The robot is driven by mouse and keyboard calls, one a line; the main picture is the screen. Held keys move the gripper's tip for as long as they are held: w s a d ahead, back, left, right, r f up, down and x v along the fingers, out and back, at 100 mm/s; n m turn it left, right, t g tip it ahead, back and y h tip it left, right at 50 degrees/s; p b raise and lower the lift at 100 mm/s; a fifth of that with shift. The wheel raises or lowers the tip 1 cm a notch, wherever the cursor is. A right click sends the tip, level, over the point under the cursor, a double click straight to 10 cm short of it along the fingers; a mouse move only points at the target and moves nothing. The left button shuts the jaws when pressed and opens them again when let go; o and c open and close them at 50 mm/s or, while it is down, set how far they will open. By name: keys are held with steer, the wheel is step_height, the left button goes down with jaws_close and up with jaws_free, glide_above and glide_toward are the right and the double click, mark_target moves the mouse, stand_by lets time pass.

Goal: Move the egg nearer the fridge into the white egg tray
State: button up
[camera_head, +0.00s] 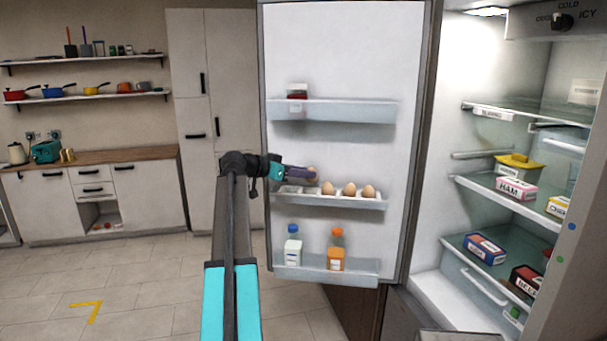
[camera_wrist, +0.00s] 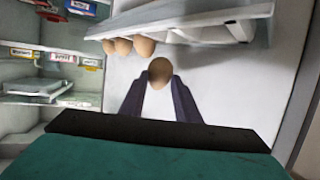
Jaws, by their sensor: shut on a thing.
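My gripper (camera_head: 309,174) is shut on a brown egg (camera_head: 312,169) at the open fridge door. In the wrist view the egg (camera_wrist: 160,71) sits between the two dark fingertips (camera_wrist: 160,83). In the head view the held egg is partly hidden by the fingers. The white egg tray (camera_head: 292,190) is in the door's middle shelf, just below my gripper.
The fridge door (camera_head: 340,60) stands open, with a red-topped jar (camera_head: 297,91) on its upper shelf. A blue-capped bottle (camera_head: 293,249) and an orange bottle (camera_head: 336,252) stand on its lower shelf. Boxed food, such as a ham box (camera_head: 516,188), lies inside the fridge at the right.

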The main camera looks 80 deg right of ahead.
steer(key=shift+w+f+n+b, duration=0.15)
steer(key=shift+f+n+b, duration=0.15)
steer(key=shift+f+b, duration=1.2)
steer(key=shift+f+p, duration=0.35)
steer(key=shift+f, duration=0.15)
steer(key=shift+f+b, duration=0.6)
stand_by(0.8)
steer(key=o, duration=1.2)
steer(key=shift+a, duration=0.1)
steer(key=shift+w, duration=0.1)
steer(key=shift+b+v, duration=1.8)
steer(key=shift+v, duration=5.05)
